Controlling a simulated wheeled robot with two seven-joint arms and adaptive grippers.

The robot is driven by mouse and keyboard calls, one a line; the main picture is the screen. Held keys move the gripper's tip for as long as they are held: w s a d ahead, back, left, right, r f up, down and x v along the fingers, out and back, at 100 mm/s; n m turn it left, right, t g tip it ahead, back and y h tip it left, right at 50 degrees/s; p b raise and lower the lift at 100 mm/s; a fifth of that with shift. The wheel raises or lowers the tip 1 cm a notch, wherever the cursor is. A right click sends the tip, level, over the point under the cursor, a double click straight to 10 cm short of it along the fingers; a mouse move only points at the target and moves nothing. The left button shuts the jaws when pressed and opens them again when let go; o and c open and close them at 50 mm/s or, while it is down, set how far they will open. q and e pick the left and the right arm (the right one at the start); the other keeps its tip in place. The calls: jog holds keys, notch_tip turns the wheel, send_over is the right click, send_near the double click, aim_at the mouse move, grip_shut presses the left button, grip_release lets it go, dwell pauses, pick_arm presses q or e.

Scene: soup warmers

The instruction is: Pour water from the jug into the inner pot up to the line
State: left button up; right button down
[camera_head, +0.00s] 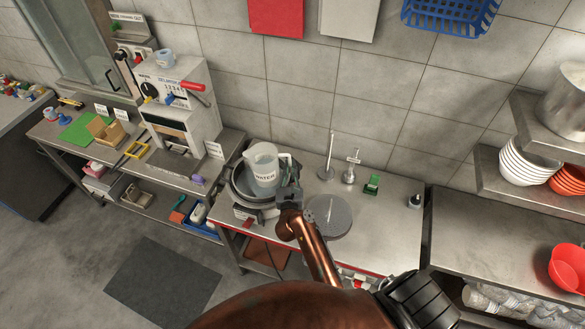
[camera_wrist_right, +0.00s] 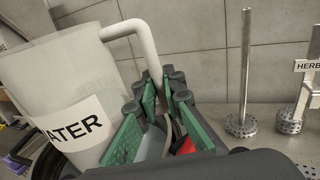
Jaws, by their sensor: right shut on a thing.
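The translucent jug (camera_head: 264,170) with a WATER label is above the dark-rimmed pot of the soup warmer (camera_head: 239,184). My right gripper (camera_head: 289,193) is shut on the jug's handle, at the jug's right side. In the right wrist view the jug (camera_wrist_right: 75,105) fills the left, and its white handle (camera_wrist_right: 146,45) runs down between the green-padded fingers (camera_wrist_right: 155,115). I cannot tell how far the jug is tilted, and no water stream shows. The jug hides much of the pot, so its line and water level are not visible. My left gripper is out of view.
A grey round lid (camera_head: 330,217) lies right of the warmer. Behind it are an upright rod on a perforated base (camera_head: 327,168), a small sign stand (camera_head: 350,172) and a green item (camera_head: 372,184). A dispensing machine (camera_head: 178,110) stands to the left.

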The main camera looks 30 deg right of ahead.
jog(key=shift+w+a+f+m+b, duration=0.15)
jog(key=shift+f+m+b, duration=0.15)
jog(key=shift+f+b, duration=0.1)
pick_arm(q)
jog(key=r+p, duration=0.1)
jog(key=p, duration=0.1)
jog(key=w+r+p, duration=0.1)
jog(key=p, duration=0.1)
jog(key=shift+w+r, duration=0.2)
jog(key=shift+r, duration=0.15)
pick_arm(e)
notch_tip(320, 180, up, 3)
jog(key=shift+r, duration=0.15)
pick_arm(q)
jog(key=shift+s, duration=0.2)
